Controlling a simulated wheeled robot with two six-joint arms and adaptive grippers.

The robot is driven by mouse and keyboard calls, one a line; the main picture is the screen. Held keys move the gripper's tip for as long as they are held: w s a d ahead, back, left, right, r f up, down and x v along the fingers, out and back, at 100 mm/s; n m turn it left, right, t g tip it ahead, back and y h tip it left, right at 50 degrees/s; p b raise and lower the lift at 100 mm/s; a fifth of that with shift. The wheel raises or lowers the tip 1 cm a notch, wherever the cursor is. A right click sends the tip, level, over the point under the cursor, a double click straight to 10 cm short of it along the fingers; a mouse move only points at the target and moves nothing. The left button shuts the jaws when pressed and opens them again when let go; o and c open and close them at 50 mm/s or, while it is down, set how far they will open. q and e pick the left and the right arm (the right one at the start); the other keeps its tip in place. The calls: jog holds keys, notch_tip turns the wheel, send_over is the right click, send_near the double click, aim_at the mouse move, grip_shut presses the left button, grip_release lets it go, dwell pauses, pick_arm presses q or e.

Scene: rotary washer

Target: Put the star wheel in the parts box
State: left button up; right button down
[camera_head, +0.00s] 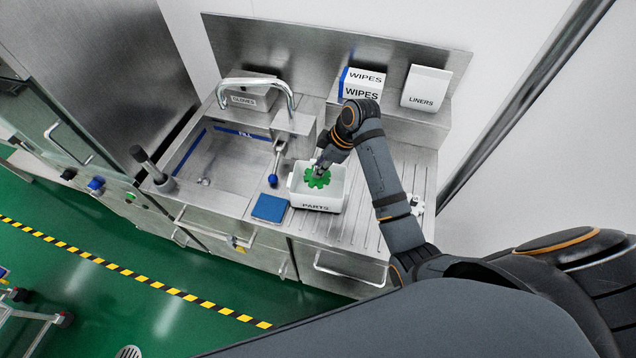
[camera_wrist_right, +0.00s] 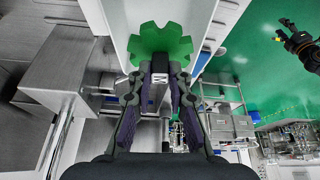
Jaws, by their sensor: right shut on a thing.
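The green star wheel (camera_head: 317,178) is at the white parts box (camera_head: 315,204), over or within its opening in the head view. My right gripper (camera_head: 321,166) reaches down over the box from the right and is shut on the star wheel. In the right wrist view the star wheel (camera_wrist_right: 160,48) shows at the fingertips of my right gripper (camera_wrist_right: 160,78), with a white wall beside it. I cannot tell whether the wheel touches the box floor. An orange-ringed black part at the right edge of the wrist view may be my left arm; its gripper state is unclear.
A blue pad (camera_head: 269,207) lies left of the box. A blue-ended tool (camera_head: 275,166) stands beside it. The sink (camera_head: 222,160) with a faucet (camera_head: 255,86) is further left. The ribbed drainboard (camera_head: 408,170) is right.

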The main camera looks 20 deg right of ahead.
aim_at(322, 177)
jog(key=f, duration=0.1)
jog(key=f+p, duration=0.1)
jog(key=f, duration=0.1)
jog(key=shift+s+d+f, duration=0.15)
jog(key=shift+s, duration=0.2)
jog(key=f, duration=0.2)
jog(key=w+f, duration=0.1)
jog(key=shift+f+p, duration=0.3)
jog(key=shift+f, duration=0.1)
jog(key=shift+s+f, duration=0.1)
jog(key=shift+f, duration=0.85)
jog(key=shift+d+f, duration=0.1)
jog(key=shift+f, duration=0.2)
jog(key=c, duration=1.5)
grip_release()
jog(key=shift+c, duration=0.2)
jog(key=shift+o, duration=1.1)
pick_arm(q)
jog(key=shift+w+d+r, duration=0.1)
jog(key=shift+w+r, duration=0.1)
jog(key=shift+r, duration=0.4)
jog(key=shift+w+d+r, duration=0.1)
jog(key=shift+w+r, duration=0.1)
jog(key=shift+r, duration=0.35)
pick_arm(e)
jog(key=shift+o, duration=0.3)
